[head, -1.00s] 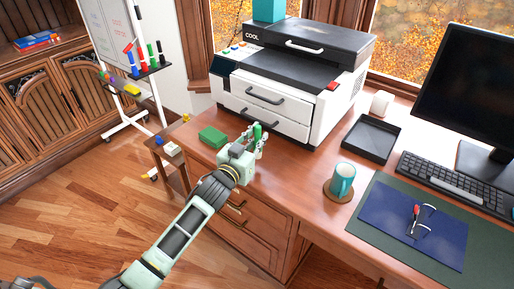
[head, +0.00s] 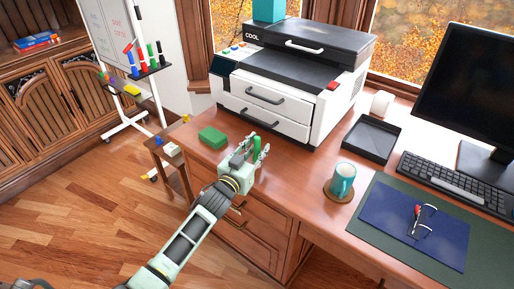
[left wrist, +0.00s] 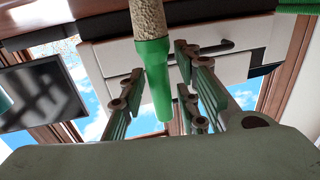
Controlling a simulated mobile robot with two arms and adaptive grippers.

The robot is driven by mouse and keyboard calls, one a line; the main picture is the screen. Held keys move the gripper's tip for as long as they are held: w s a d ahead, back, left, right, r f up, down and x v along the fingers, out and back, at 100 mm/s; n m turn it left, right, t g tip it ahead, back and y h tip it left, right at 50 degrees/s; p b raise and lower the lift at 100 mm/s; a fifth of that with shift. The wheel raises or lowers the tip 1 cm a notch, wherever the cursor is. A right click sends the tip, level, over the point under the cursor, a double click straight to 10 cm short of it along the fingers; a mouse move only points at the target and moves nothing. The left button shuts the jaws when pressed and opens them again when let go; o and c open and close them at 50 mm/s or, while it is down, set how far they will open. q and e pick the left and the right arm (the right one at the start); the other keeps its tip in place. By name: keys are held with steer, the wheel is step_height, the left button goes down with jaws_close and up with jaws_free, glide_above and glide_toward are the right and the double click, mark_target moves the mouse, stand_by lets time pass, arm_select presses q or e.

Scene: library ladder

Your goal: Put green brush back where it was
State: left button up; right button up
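The green brush (head: 256,147) stands roughly upright at the desk's left front part, between the fingers of my left gripper (head: 256,150). In the left wrist view the brush (left wrist: 153,70) shows a green handle and a speckled tan end toward the desk surface. The left gripper's fingers (left wrist: 160,95) are spread on either side of the brush, with visible gaps to the handle. Whether the tan end touches the desk is cut off. My right gripper is not in view.
A white and black printer (head: 290,80) stands behind. A teal mug (head: 342,180), black tray (head: 371,137), keyboard (head: 455,180) and blue folder (head: 400,225) are to the right. Bare desk lies between gripper and mug.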

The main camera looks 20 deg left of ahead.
arm_select(q)
steer(key=shift+r, duration=0.15)
steer(key=shift+s, duration=0.1)
steer(key=s, duration=0.4)
steer(key=s+a, duration=0.1)
steer(key=s, duration=0.2)
steer(key=s+a, duration=0.1)
steer(key=s, duration=0.3)
steer(key=shift+s+a+r, duration=0.1)
steer(key=shift+s, duration=0.2)
